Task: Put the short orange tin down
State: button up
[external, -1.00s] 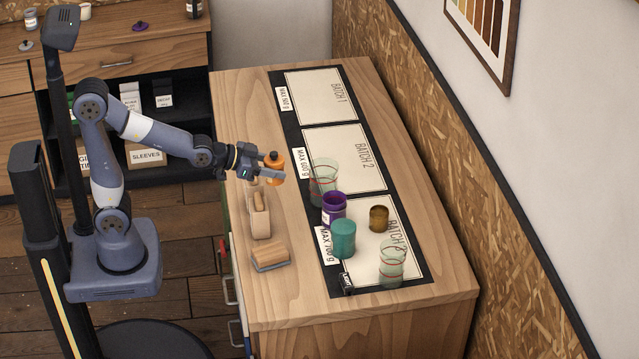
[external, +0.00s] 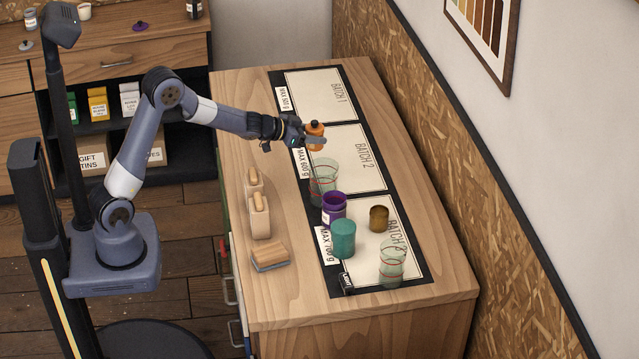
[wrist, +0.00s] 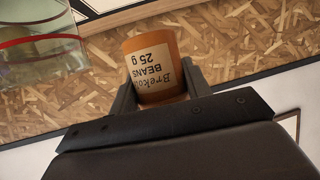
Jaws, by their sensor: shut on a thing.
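The short orange tin (external: 315,137) is held in my gripper (external: 311,142), above the counter near the left part of the Batch 2 mat (external: 350,165). In the wrist view the orange tin (wrist: 152,62) sits between my two gripper fingers (wrist: 155,88), with its label reading "Brekol... BEANS 25 g" upside down. My gripper is shut on it. I cannot tell exactly how high the tin is above the surface.
A clear glass (external: 323,185) stands just in front of the tin. A purple tin (external: 334,208), a teal tin (external: 343,240), a brown tin (external: 379,218) and another glass (external: 391,265) stand on or by Batch 3. The Batch 1 mat (external: 318,97) is clear.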

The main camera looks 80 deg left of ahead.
aim_at(314, 149)
jog(key=shift+w+a+f, duration=0.15)
jog(key=shift+a+f, duration=0.25)
jog(key=shift+a, duration=0.15)
jog(key=shift+w+a+f, duration=0.1)
jog(key=shift+a+f, duration=0.25)
jog(key=shift+a, duration=0.2)
notch_tip(314, 149, down, 6)
jog(key=shift+a+r+b, duration=0.1)
jog(key=shift+r+b, duration=0.05)
jog(key=shift+b, duration=0.75)
jog(key=shift+f, duration=2.1)
jog(key=shift+f+b, duration=0.2)
jog(key=shift+b, duration=0.15)
jog(key=o, duration=1)
jog(key=shift+r, duration=0.1)
